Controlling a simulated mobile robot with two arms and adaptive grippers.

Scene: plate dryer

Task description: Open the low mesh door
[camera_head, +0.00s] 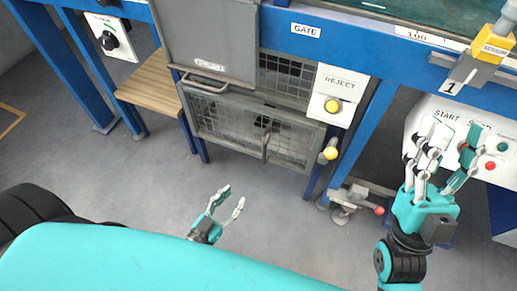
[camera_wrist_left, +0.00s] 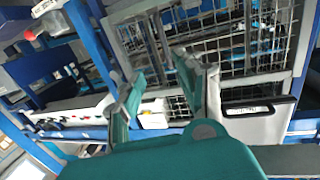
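The low mesh door (camera_head: 228,123) is a grey-framed wire panel hung below the blue beam. It looks closed, with an upright bar handle (camera_head: 266,147) toward its right side. The mesh also shows in the left wrist view (camera_wrist_left: 262,36), beyond the fingers. My left gripper (camera_head: 232,197) is low over the floor in front of the door, apart from it. Its fingers are spread and empty; they also show in the left wrist view (camera_wrist_left: 160,95). My right gripper (camera_head: 446,160) is at the right, in front of the START panel. Its fingers are apart and nothing shows between them.
A grey upper panel (camera_head: 208,40) with a bar handle (camera_head: 205,88) is above the mesh door. Right of the door are the REJECT box (camera_head: 339,92), a yellow knob (camera_head: 330,153) and a blue leg (camera_head: 365,130). A wooden shelf (camera_head: 152,88) is left. Floor before the door is clear.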

